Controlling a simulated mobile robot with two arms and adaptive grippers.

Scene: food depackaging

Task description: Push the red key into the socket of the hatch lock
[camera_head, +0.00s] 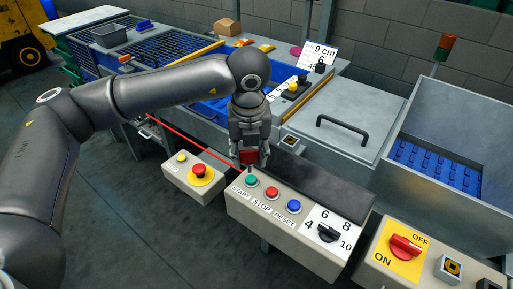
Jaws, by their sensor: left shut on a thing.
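My left gripper (249,162) points down above the back edge of the START/STOP/RESET panel. It is shut on the red key (250,156), of which only a small red part shows between the fingers. The key's lower end is hard to make out. A small grey lock block with a dark, yellow-edged socket (290,140) sits just right of the gripper, by the front left corner of the grey hatch (340,140) with its black handle. The key is apart from this block. My right gripper is not in view.
The panel (275,220) with green, red and blue buttons and a black dial stands below the gripper. An emergency-stop box (192,178) is to its left. A box with a red ON/OFF switch (405,247) and a similar socket block (449,267) is at right. A red cord (190,137) runs behind.

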